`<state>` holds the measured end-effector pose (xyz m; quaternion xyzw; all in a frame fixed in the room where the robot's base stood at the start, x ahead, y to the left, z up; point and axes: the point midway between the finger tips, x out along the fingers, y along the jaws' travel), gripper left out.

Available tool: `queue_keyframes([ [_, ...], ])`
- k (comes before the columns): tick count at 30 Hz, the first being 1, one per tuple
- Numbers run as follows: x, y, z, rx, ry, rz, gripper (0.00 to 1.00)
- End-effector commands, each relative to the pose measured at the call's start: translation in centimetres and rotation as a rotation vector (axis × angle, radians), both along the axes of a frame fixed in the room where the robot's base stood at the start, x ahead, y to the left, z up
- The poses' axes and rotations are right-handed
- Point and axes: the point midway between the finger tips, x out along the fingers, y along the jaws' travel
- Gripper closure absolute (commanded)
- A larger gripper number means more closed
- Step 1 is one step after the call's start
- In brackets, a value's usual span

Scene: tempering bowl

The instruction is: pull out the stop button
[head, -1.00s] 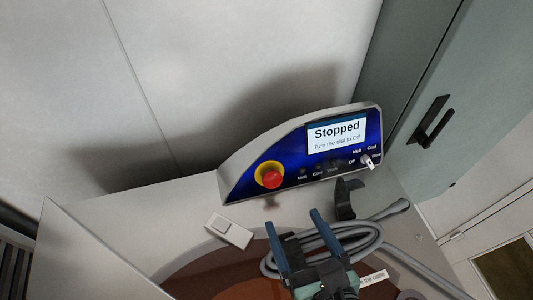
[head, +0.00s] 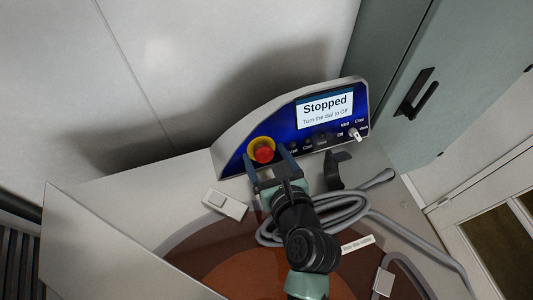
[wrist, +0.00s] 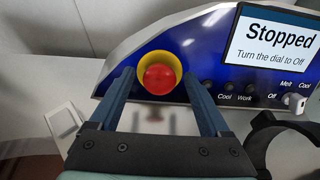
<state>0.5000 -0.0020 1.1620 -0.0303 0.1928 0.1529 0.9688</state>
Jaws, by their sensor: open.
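The stop button (head: 262,151) is a red knob on a yellow ring, on the left of the blue control panel (head: 290,130). In the wrist view the red stop button (wrist: 159,79) shows just beyond and between my fingertips. My gripper (head: 263,162) is open, its two blue fingers pointing at the panel with nothing between them. I cannot tell whether the fingertips touch the panel. The screen (wrist: 275,45) reads "Stopped" and "Turn the dial to Off". The dial (head: 355,134) is a white knob at the panel's right.
A black hook-shaped holder (head: 335,170) stands right of my gripper. A coiled grey hose (head: 345,207) lies over the brown bowl (head: 200,250). A white switch box (head: 225,204) sits at left. A green-grey cabinet (head: 400,60) stands at right.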

Motion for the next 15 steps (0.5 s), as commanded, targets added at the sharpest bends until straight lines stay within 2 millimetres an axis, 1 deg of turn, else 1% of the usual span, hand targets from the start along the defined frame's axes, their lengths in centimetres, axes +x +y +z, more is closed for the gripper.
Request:
queue_keyframes([
  [5,0.01,0.02,-0.01,0.000,0.000,0.000,0.20],
  [6,0.00,0.02,0.00,-0.001,0.000,0.000,0.23],
  [8,-0.01,0.02,0.00,0.000,0.000,0.000,0.34],
  [9,-0.01,0.02,0.00,0.000,0.000,0.000,0.41],
  [14,-0.02,0.02,-0.01,0.000,0.000,0.001,0.70],
  [15,-0.03,0.01,0.00,-0.001,0.000,0.001,0.77],
])
